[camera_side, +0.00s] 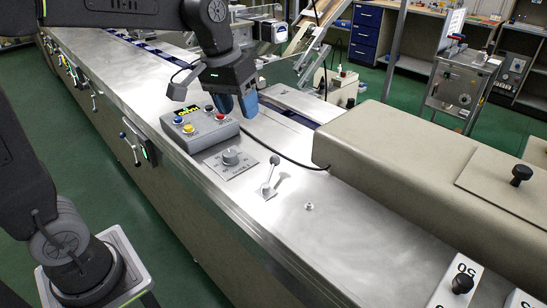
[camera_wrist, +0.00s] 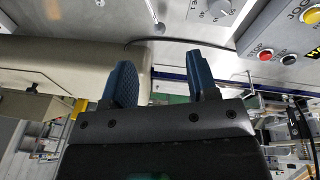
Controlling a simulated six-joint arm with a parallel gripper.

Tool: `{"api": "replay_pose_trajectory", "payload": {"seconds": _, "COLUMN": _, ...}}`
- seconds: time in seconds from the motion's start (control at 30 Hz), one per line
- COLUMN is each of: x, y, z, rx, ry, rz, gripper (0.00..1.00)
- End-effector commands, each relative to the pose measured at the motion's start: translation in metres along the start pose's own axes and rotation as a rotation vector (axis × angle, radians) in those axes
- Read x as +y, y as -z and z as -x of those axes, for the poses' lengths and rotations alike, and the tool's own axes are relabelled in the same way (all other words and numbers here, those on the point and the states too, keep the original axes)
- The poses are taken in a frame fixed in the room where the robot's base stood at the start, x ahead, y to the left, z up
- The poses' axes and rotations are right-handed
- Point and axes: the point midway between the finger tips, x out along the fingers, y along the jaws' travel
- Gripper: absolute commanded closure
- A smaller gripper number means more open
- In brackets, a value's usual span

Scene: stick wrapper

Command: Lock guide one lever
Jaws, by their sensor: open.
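Other levers are on the machine's front face: a blue-knobbed one (camera_side: 133,146) and a smaller one (camera_side: 94,97) farther along. I cannot read which lever is guide one. My gripper (camera_side: 238,104) has blue fingers, spread apart and empty, above the back right corner of the button box. In the wrist view the fingers (camera_wrist: 160,70) hold nothing and are apart from the ball-knob lever.
The grey button box (camera_side: 199,132) with coloured buttons and a display is close beneath my gripper. A dial (camera_side: 231,157) and a black cable (camera_side: 285,157) are nearby. A beige cover (camera_side: 390,155) rises at the right. The steel top (camera_side: 330,245) toward the front is mostly clear.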

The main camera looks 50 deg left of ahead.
Motion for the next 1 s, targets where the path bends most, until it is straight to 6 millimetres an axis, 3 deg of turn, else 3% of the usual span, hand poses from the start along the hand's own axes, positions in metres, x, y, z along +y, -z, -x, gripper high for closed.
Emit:
{"api": "replay_pose_trajectory", "payload": {"seconds": 0.1, "x": 0.004, "y": 0.036, "z": -0.017, "rx": -0.071, "ry": -0.007, "rz": 0.060, "gripper": 0.47}}
{"api": "replay_pose_trajectory", "payload": {"seconds": 0.33, "x": 0.006, "y": 0.070, "z": -0.038, "rx": -0.143, "ry": -0.016, "rz": 0.122, "gripper": 0.47}}
{"api": "replay_pose_trajectory", "payload": {"seconds": 0.57, "x": 0.007, "y": 0.070, "z": -0.056, "rx": -0.154, "ry": -0.016, "rz": 0.129, "gripper": 0.47}}
{"api": "replay_pose_trajectory", "payload": {"seconds": 1.0, "x": 0.009, "y": 0.057, "z": -0.141, "rx": -0.154, "ry": -0.016, "rz": 0.128, "gripper": 0.47}}
